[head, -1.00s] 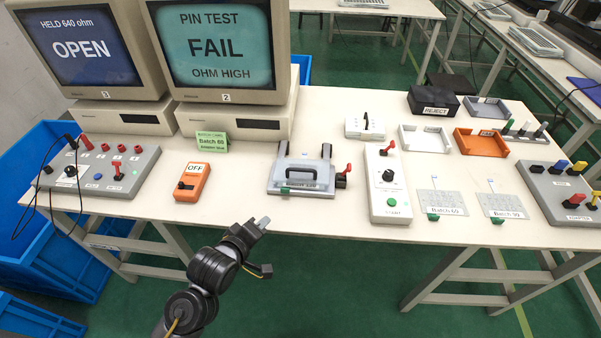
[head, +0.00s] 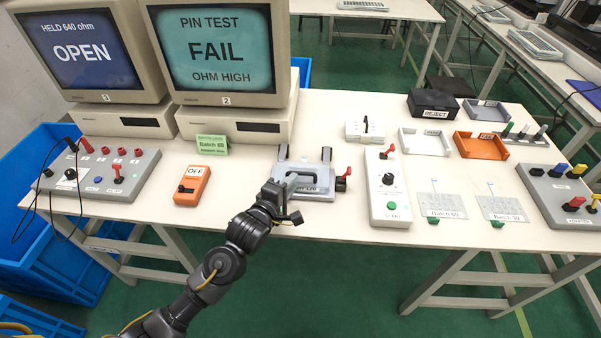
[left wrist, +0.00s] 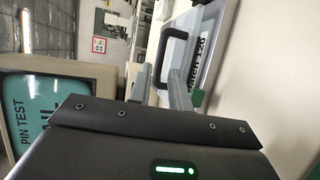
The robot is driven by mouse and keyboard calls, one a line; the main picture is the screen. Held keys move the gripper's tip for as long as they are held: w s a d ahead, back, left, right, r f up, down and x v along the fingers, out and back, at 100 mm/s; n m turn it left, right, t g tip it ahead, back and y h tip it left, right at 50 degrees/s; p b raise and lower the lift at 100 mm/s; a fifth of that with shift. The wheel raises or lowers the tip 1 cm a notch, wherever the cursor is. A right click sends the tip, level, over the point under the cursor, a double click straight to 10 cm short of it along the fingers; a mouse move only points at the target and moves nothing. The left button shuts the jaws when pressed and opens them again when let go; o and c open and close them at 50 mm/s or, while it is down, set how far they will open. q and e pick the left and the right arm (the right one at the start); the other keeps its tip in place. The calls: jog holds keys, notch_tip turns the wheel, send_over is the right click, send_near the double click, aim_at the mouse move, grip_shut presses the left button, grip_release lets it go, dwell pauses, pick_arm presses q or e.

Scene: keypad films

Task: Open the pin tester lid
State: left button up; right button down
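The pin tester (head: 318,193) is a grey unit at the table's front edge, with two dark upright posts at its back. Its lid looks closed flat and carries a black handle (head: 301,173), which also shows in the left wrist view (left wrist: 174,34). My left gripper (head: 283,188) is at the tester's front left, close to the handle, and hides part of the lid and its label. In the left wrist view its two grey fingers (left wrist: 160,85) are apart with nothing between them, just short of the handle. My right gripper is not in view.
A red lever (head: 343,179) stands at the tester's right side. An orange OFF box (head: 192,185) lies to the left, with clear table between. Monitors (head: 218,50) stand behind.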

aim_at(300, 174)
pick_arm(q)
jog(key=x, duration=0.6)
jog(key=shift+c, duration=0.2)
grip_shut()
